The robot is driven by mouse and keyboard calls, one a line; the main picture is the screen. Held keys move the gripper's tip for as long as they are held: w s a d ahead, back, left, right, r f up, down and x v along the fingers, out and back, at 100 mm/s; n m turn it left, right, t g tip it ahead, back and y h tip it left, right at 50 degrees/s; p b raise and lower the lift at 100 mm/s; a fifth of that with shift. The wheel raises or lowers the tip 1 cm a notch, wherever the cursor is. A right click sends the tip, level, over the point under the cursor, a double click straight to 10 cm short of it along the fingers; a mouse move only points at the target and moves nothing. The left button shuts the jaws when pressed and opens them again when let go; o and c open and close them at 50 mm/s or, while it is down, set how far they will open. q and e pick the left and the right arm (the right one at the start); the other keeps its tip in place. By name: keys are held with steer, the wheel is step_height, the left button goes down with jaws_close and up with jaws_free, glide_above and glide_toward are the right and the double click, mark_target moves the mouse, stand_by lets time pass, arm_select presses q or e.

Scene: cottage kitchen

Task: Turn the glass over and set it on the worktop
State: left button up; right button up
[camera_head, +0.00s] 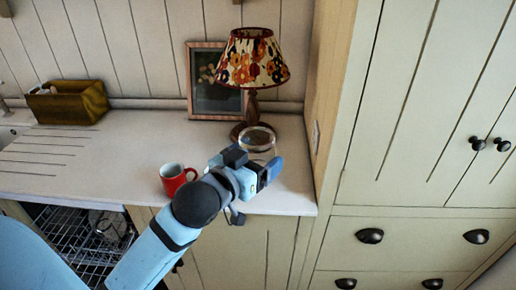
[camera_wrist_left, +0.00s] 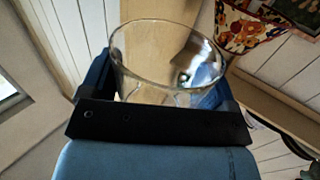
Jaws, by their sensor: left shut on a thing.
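My left gripper (camera_head: 256,163) is shut on a clear glass (camera_head: 257,139) over the right part of the pale worktop (camera_head: 125,140). In the left wrist view the glass (camera_wrist_left: 165,60) sits between the two dark fingers, with a wide round end clear of them. In the head view a round end of the glass faces up; I cannot tell whether this is the mouth or the base. The fingers and wrist hide the lower part of the glass. The glass looks empty. My right gripper is not in view.
A red mug (camera_head: 173,181) stands left of my gripper near the front edge. A patterned lamp (camera_head: 252,62) and a framed picture (camera_head: 203,85) stand behind. A wooden box (camera_head: 68,103) is at the back left. An open dish rack (camera_head: 75,245) lies below. A tall cupboard (camera_head: 415,100) bounds the right.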

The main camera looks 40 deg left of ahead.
arm_select(q)
steer(key=m+p, duration=0.1)
steer(key=m, duration=0.1)
steer(key=m+p, duration=0.2)
steer(key=m, duration=0.1)
steer(key=shift+r+m, duration=0.2)
steer(key=shift+m, duration=0.1)
steer(key=shift+f+m+p, duration=0.1)
steer(key=shift+m+p, duration=0.25)
steer(key=shift+m, duration=0.05)
steer(key=shift+f, duration=0.15)
steer(key=shift+r+m+y+p, duration=0.2)
steer(key=shift+m+y+p, duration=0.15)
steer(key=shift+m, duration=0.25)
steer(key=m+p, duration=0.2)
steer(key=m, duration=0.2)
steer(key=shift+r+p, duration=0.1)
steer(key=shift+p, duration=0.3)
steer(key=shift+m, duration=0.6)
steer(key=shift+f+m, duration=0.25)
steer(key=shift+m, duration=0.05)
